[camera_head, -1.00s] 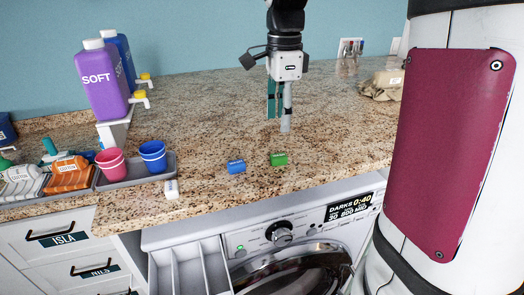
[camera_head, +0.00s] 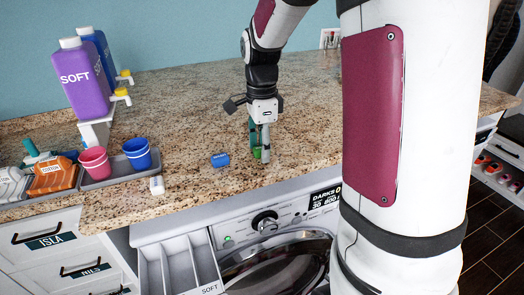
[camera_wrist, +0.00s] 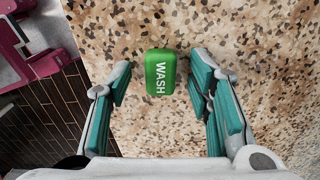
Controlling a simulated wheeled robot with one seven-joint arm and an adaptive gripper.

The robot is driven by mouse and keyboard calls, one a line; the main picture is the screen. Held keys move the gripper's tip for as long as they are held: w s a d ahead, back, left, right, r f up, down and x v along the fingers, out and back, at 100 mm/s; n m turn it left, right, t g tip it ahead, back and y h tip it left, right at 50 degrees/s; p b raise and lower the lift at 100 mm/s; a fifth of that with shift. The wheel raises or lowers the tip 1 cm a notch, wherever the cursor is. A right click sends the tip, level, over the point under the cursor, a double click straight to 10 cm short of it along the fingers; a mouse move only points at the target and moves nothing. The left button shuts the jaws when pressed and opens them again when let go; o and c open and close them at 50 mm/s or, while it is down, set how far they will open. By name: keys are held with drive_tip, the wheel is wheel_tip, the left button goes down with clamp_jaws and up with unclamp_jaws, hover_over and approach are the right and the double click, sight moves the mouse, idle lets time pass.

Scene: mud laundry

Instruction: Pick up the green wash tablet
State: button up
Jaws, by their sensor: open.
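The green wash tablet (camera_wrist: 160,72) lies on the speckled stone counter, with the word WASH on its top. In the head view the tablet (camera_head: 257,153) is partly hidden behind the fingers of my gripper (camera_head: 261,158), which is low at the counter. My gripper is open and holds nothing.
A blue tablet (camera_head: 220,160) lies left of my gripper, and a white one (camera_head: 157,186) lies near the counter's front edge. A grey tray (camera_head: 107,181) holds pink and blue cups. Purple and blue bottles stand behind it. An open washer drawer is below.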

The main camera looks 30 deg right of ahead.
drive_tip(key=c, duration=1.1)
drive_tip(key=shift+w+r, duration=0.1)
drive_tip(key=shift+r, duration=0.7)
wheel_tip(320, 180, up, 2)
drive_tip(key=shift+r+b, duration=0.1)
drive_tip(key=shift+b, duration=0.3)
drive_tip(key=s+a+r, duration=0.1)
drive_tip(key=s+a, duration=0.1)
drive_tip(key=s, duration=1.4)
drive_tip(key=shift+a, duration=0.2)
drive_tip(key=shift+r, duration=0.1)
